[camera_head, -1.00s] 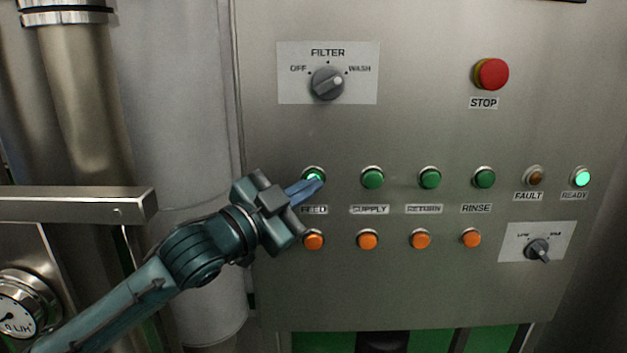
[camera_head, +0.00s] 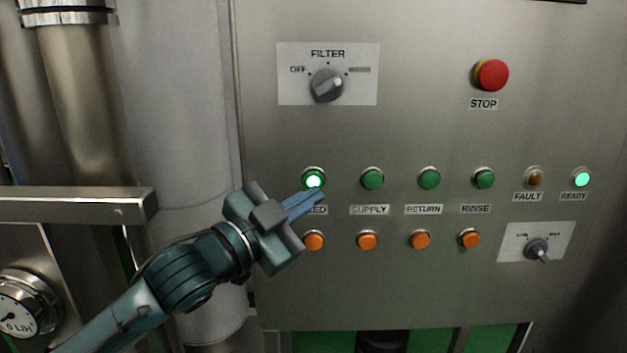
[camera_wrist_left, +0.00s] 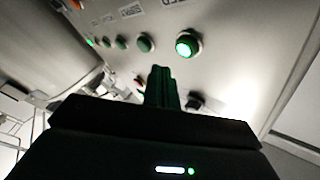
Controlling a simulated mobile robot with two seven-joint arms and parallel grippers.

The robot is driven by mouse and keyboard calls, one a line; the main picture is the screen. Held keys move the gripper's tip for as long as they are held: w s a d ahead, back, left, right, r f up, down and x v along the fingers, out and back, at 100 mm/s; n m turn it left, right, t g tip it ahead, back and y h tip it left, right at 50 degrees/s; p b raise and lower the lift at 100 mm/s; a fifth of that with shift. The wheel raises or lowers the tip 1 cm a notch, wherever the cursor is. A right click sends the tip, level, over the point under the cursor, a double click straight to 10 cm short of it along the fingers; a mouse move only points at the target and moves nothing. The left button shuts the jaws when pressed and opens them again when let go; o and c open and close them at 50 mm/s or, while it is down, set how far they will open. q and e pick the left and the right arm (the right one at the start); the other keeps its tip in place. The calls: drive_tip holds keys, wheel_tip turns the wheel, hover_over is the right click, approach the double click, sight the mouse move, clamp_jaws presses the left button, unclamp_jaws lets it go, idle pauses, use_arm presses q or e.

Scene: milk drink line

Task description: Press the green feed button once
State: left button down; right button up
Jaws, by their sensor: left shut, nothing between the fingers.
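The green feed button (camera_head: 314,180) glows brightly at the left end of the upper button row. It also shows lit in the left wrist view (camera_wrist_left: 186,45). My left gripper (camera_head: 319,196) is shut and empty. In the head view its fingertips lie just below the feed button and partly cover the FEED label. In the left wrist view the shut fingers (camera_wrist_left: 161,72) point at the panel, left of and below the lit button. A gap shows between fingertips and button there. My right gripper is not in view.
Green supply (camera_head: 372,179), return (camera_head: 429,179) and rinse (camera_head: 484,178) buttons continue the row. Orange buttons (camera_head: 314,240) sit below. A red stop button (camera_head: 491,75) and filter knob (camera_head: 327,84) are higher up. A metal rail (camera_head: 75,204) and gauge (camera_head: 18,317) are at left.

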use_arm(q)
drive_tip(key=s, duration=0.3)
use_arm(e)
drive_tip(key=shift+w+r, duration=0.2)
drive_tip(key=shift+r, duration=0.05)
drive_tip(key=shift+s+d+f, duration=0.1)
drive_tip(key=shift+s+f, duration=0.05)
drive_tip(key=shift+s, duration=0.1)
